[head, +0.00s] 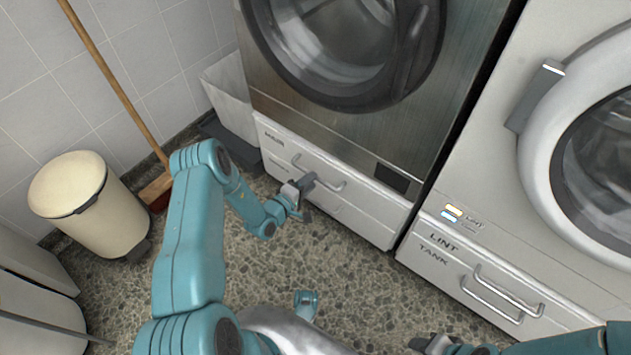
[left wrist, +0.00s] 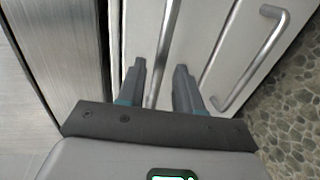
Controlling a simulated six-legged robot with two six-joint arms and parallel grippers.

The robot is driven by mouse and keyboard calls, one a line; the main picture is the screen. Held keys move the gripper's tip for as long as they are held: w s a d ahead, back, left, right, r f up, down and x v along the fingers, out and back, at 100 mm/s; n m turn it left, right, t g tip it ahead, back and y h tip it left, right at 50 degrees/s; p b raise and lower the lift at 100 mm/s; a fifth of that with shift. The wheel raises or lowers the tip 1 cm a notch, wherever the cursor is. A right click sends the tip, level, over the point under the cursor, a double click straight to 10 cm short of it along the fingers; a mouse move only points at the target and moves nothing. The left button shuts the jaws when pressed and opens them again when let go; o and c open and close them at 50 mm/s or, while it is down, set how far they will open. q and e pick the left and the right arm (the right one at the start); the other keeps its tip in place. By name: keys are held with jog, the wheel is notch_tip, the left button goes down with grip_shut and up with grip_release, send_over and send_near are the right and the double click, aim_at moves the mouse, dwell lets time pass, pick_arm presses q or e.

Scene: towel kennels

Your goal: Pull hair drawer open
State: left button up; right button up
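The hair drawer (head: 359,202) is the upper white drawer front under the steel-fronted machine at the left, with its label at its left end. It looks closed. My left gripper (head: 305,184) is at its bar handle (head: 328,184). In the left wrist view, the two dark fingers of the gripper (left wrist: 160,88) are spread, with the metal handle bar (left wrist: 167,45) running between them. I see gaps beside the bar, so it is not clamped. My right gripper (head: 428,344) is at the bottom edge, partly cut off, far from the drawer; its fingers are unclear.
A second handle (left wrist: 262,58) sits on the panel below. The lint tank drawer (head: 455,275) is under the white machine at right. A cream bin (head: 95,205) and broom (head: 118,85) stand at left. Speckled floor (head: 350,270) before the drawers is mostly free.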

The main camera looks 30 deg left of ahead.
pick_arm(q)
jog(key=shift+b+x, duration=0.45)
jog(key=shift+x, duration=1.35)
pick_arm(e)
jog(key=shift+w+d+f, duration=0.15)
jog(key=shift+w+f, duration=0.25)
jog(key=shift+f, duration=0.35)
pick_arm(q)
jog(key=shift+c, duration=0.3)
